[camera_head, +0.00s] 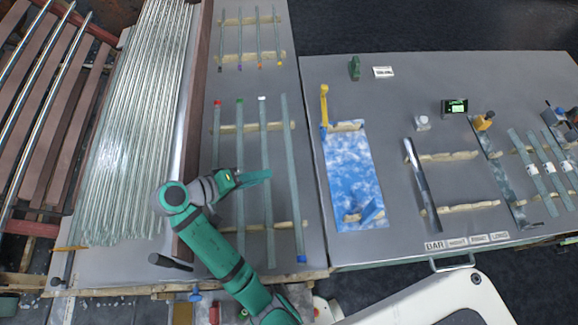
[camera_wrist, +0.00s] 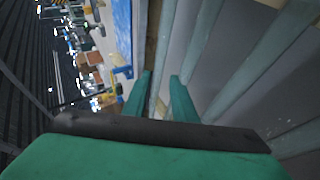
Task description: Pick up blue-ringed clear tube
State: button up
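The blue-ringed clear tube (camera_head: 290,170) is the rightmost of several long tubes lying on wooden strips on the near left table. Its blue ring (camera_head: 302,259) is at the near end. My gripper (camera_head: 268,175) is in the head view left of this tube's middle, over the white-ringed tube (camera_head: 263,130). In the wrist view my gripper's two fingers (camera_wrist: 160,82) are apart, and a clear tube (camera_wrist: 165,45) shows in line with the gap. No ring shows there, so I cannot tell for sure which tube it is. Nothing is visibly held.
A red-ringed tube (camera_head: 215,140) and a green-ringed tube (camera_head: 239,140) lie to the left. Shorter tubes (camera_head: 259,40) lie farther back. A blue panel (camera_head: 350,170) lies on the right table.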

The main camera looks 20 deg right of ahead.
aim_at(289, 171)
jog(key=shift+x, duration=5.25)
